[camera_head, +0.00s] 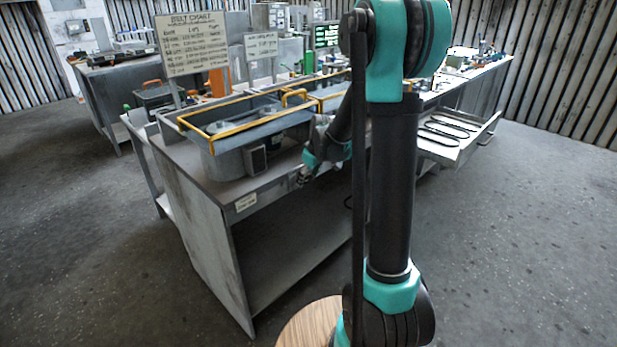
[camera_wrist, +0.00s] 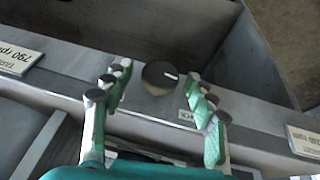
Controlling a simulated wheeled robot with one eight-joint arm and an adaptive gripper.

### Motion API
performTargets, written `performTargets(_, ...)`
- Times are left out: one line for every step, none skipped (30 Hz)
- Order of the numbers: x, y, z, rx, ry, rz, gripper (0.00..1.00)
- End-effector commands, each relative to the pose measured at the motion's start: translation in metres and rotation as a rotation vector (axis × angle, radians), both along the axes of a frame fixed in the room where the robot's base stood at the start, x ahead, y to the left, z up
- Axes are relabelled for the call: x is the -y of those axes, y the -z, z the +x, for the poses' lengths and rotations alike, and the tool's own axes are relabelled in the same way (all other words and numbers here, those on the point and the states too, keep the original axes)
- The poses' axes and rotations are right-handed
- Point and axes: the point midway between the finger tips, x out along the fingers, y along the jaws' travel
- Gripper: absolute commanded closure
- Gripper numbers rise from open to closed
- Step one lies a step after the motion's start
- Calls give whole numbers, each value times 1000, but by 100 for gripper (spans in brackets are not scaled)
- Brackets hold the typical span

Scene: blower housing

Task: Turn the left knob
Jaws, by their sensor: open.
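A round dark knob (camera_wrist: 160,74) with a white pointer line shows in the wrist view, on the grey metal front edge of a bench. Its pointer line points to the right in that view. My gripper (camera_wrist: 157,82) is open, with one green finger on each side of the knob. I cannot tell whether the fingers touch it. In the head view my gripper (camera_head: 318,152) is at the bench's front edge, partly behind my arm, and the knob cannot be made out there. Whether this is the left knob cannot be told.
The bench (camera_head: 195,210) carries a grey housing with a yellow-framed lid (camera_head: 240,118). Paper labels sit on its edge, one at the left (camera_wrist: 20,57) and one at the right (camera_wrist: 304,141) in the wrist view. A sign board (camera_head: 192,44) stands behind. The floor in front is clear.

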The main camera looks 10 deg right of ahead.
Motion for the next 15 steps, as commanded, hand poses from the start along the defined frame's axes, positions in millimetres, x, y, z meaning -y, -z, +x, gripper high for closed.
performTargets(0,0,0,0,0,0,43)
performTargets(0,0,0,0,0,0,43)
performTargets(0,0,0,0,0,0,43)
performTargets(0,0,0,0,0,0,43)
performTargets(0,0,0,0,0,0,43)
performTargets(0,0,0,0,0,0,46)
performTargets(0,0,0,0,0,0,50)
performTargets(0,0,0,0,0,0,54)
performTargets(0,0,0,0,0,0,59)
performTargets(0,0,0,0,0,0,63)
performTargets(0,0,0,0,0,0,66)
performTargets(0,0,0,0,0,0,71)
performTargets(0,0,0,0,0,0,75)
performTargets(0,0,0,0,0,0,79)
performTargets(0,0,0,0,0,0,84)
